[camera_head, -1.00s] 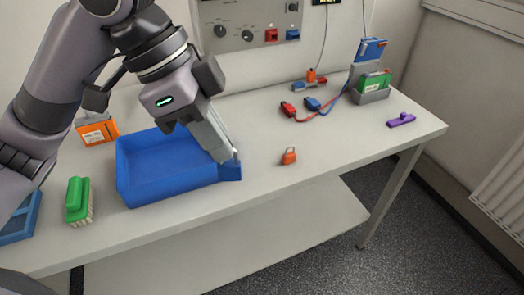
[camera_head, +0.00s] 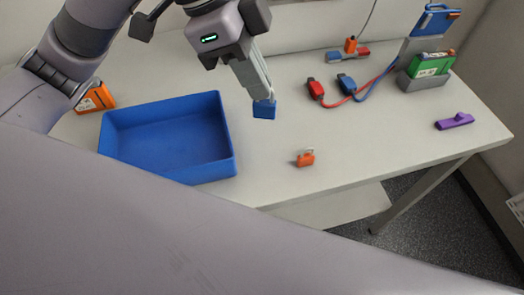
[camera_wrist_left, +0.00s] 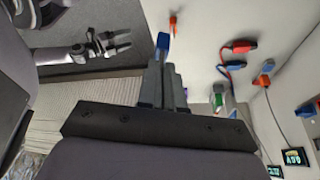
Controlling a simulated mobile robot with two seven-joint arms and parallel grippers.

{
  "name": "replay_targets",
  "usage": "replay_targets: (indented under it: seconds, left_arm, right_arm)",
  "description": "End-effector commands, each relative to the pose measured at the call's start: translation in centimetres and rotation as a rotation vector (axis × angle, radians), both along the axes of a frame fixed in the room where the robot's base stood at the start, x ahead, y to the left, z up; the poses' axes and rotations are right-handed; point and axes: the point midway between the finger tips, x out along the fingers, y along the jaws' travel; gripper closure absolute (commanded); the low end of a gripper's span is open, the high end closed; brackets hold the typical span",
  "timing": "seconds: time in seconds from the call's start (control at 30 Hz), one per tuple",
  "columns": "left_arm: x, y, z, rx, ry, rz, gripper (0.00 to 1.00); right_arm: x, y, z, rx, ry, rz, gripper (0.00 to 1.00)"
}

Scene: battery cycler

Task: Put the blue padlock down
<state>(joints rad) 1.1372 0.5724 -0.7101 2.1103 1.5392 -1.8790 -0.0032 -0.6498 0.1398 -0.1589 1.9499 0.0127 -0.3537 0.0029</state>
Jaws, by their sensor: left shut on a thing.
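The blue padlock (camera_head: 264,110) is at the fingertips of my left gripper (camera_head: 261,96), which is shut on it. It is over the bench top, to the right of the blue tray and left of the orange padlock; I cannot tell if it touches the bench. The left wrist view shows the blue padlock (camera_wrist_left: 162,41) at the ends of my left fingers (camera_wrist_left: 164,75). Its shackle is hidden by the fingers. My right gripper (camera_wrist_left: 117,44) shows in the left wrist view, its fingers apart and empty, away from the bench.
An empty blue tray (camera_head: 228,150) stands left of the padlock. The orange padlock (camera_head: 305,158) stands near the front edge. Red and blue clips with leads (camera_head: 345,83), a green battery in a holder (camera_head: 432,64) and a purple piece (camera_head: 455,121) are further right. Bench around the padlock is clear.

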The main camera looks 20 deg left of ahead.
Motion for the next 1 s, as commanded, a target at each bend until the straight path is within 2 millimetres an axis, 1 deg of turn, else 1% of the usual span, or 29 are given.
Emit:
replay_targets:
  seconds: [0.03,0.1,0.3,0.4,0.5,0.7,0.77,0.9,1.0]
  left_arm:
    - [-0.1,0.0,-1.7,0.0,0.008,0.0,1.0]
    - [-0.1,0.1,-3.6,0.001,0.006,0.001,1.0]
    - [-0.2,0.1,-8.9,0.001,0.007,0.0,1.0]
    - [-0.1,0.1,-11.0,0.0,0.004,0.001,1.0]
    - [-0.1,0.0,-12.3,0.0,0.002,0.0,1.0]
    - [0.0,0.0,-13.6,0.0,0.001,0.001,1.0]
    - [-0.1,0.1,-14.4,0.0,0.004,0.001,1.0]
    - [-0.1,0.1,-16.6,0.0,0.004,0.002,1.0]
    - [0.0,0.0,-17.3,0.0,0.001,0.001,1.0]
  right_arm:
    - [-0.1,0.0,-0.3,0.0,0.002,0.0,0.34]
    - [-0.1,0.0,-0.6,-0.001,0.003,0.0,0.34]
    - [-0.1,0.0,-1.2,0.0,0.003,0.001,0.34]
    - [-0.1,0.0,-1.4,0.0,0.003,0.001,0.34]
    - [-0.1,0.0,-1.6,0.0,0.003,0.001,0.34]
    - [-0.1,0.0,-1.7,0.0,0.003,0.001,0.34]
    - [-0.1,0.0,-1.8,0.0,0.003,0.001,0.34]
    - [-0.1,0.0,-2.1,0.0,0.003,0.001,0.34]
    - [-0.1,0.0,-2.1,0.0,0.002,0.001,0.34]
